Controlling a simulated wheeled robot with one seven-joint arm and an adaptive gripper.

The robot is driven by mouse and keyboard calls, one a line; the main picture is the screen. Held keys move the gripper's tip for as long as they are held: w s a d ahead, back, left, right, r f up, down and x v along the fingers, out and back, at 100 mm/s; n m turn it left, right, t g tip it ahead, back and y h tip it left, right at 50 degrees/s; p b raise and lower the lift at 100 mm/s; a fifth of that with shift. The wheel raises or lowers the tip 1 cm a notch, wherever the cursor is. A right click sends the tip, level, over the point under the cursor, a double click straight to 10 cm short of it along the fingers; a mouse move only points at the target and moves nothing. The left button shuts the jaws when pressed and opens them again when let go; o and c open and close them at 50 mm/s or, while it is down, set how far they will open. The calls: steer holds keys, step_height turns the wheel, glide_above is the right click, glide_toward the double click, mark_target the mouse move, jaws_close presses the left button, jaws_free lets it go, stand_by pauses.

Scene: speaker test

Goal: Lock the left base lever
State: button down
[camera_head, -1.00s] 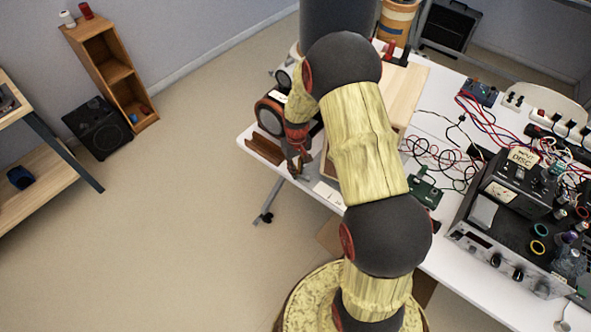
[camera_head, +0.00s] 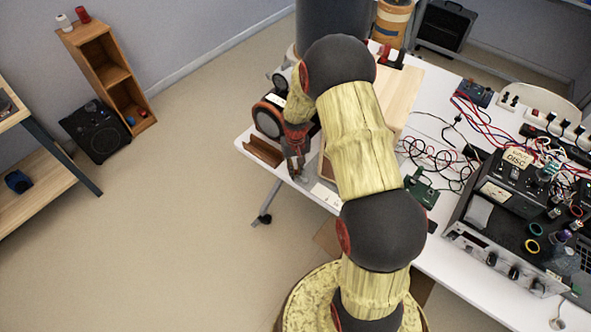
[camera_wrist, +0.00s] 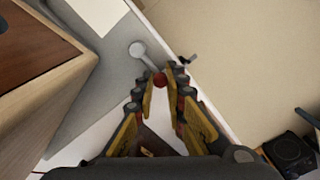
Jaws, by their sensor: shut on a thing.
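The lever (camera_wrist: 149,63) shows in the wrist view as a short grey arm with a round light pivot at one end and a red knob (camera_wrist: 160,80) at the other. It sits on a grey base plate (camera_wrist: 98,80) near the white table's edge. My gripper (camera_wrist: 163,84) is shut on the red knob, with a fingertip on either side of it. In the head view my gripper (camera_head: 297,172) is low over the table's left end. The lever itself is too small and hidden to make out there.
A wooden box (camera_wrist: 45,75) stands close to the fingers in the wrist view. A brown tray (camera_head: 262,152) lies left of my gripper. Cables and electronics (camera_head: 520,200) crowd the table's right side. Open floor (camera_head: 170,220) lies beyond the left edge.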

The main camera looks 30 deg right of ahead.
mark_target(296, 171)
steer(key=c, duration=1.8)
jaws_free()
steer(key=shift+r, duration=0.1)
step_height(296, 171, up, 12)
steer(key=s+a+r+n+t, duration=0.1)
steer(key=s+a+r+t, duration=0.1)
steer(key=s+a+r, duration=0.3)
steer(key=s+a+r+n+t, duration=0.1)
steer(key=s+a+r, duration=0.5)
steer(key=s+r, duration=0.5)
steer(key=s+a+r+n+t, duration=0.1)
steer(key=s+a+r+t, duration=0.1)
steer(key=s+a+r, duration=0.3)
steer(key=s+r, duration=0.3)
steer(key=r, duration=0.2)
steer(key=shift+a+t, duration=0.3)
